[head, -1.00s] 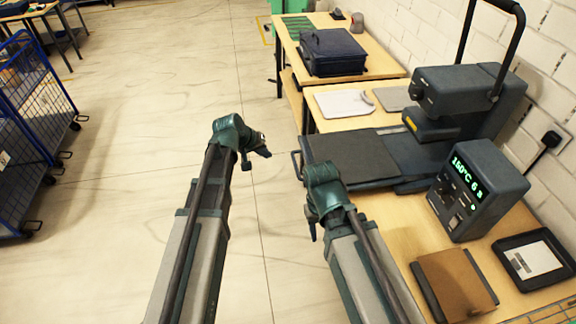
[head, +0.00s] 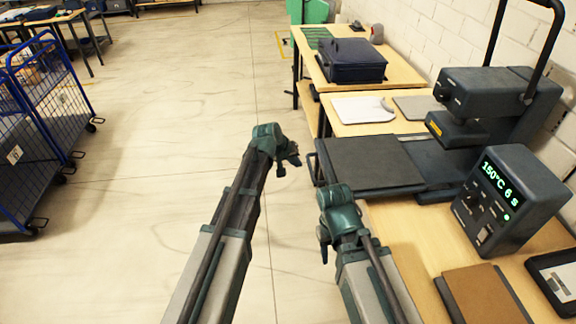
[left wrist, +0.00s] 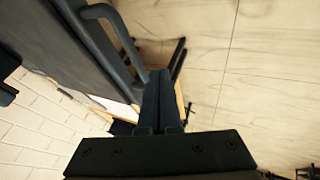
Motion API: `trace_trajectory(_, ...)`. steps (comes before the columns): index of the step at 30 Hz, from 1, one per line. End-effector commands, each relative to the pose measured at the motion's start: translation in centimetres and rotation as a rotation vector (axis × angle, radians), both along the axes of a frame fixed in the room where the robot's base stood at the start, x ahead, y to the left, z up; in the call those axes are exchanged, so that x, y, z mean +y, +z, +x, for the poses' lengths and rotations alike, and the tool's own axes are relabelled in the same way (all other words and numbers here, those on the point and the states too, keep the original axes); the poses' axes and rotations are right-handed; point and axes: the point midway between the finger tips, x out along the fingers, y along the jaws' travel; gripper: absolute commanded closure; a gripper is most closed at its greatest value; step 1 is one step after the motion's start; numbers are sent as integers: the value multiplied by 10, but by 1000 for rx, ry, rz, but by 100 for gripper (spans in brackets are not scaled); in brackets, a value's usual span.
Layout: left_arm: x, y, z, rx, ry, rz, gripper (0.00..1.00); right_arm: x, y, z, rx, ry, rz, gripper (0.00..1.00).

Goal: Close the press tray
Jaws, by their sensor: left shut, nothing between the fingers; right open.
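The press tray (head: 372,162) is a dark flat plate drawn out to the left of the heat press (head: 490,100). Its bar handle (head: 318,166) is on its left end. The tray (left wrist: 50,50) and its curved handle (left wrist: 112,38) fill the upper left of the left wrist view. My left gripper (head: 292,158) is just left of the handle, over the floor. Its fingers (left wrist: 157,98) are shut and empty, close beside the handle; contact cannot be told. My right gripper (head: 325,250) is open and points down, in front of the tray near the table edge.
A control box (head: 510,200) reading 150°C 6 s stands right of the tray. A brown pad (head: 483,295) lies in front of it. A folded white garment (head: 362,110) and dark case (head: 352,62) lie behind. Open floor (head: 170,170) is at left, with a blue cage cart (head: 40,130).

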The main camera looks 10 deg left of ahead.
Motion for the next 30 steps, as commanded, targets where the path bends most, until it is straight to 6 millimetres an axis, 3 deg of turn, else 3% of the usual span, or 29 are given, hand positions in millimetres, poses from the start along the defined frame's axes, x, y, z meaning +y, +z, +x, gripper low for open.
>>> trace_trajectory(6,-18,-3,5,1,-1,-1,100,0,-3,0,0,0,0,53)
trace_trajectory(23,-26,-3,7,1,-1,0,100,0,-3,0,0,0,0,53)
trace_trajectory(26,-39,-3,11,1,-3,0,100,0,-3,0,0,0,0,53)
trace_trajectory(30,-72,-3,21,0,-6,0,100,0,-3,0,0,0,0,53)
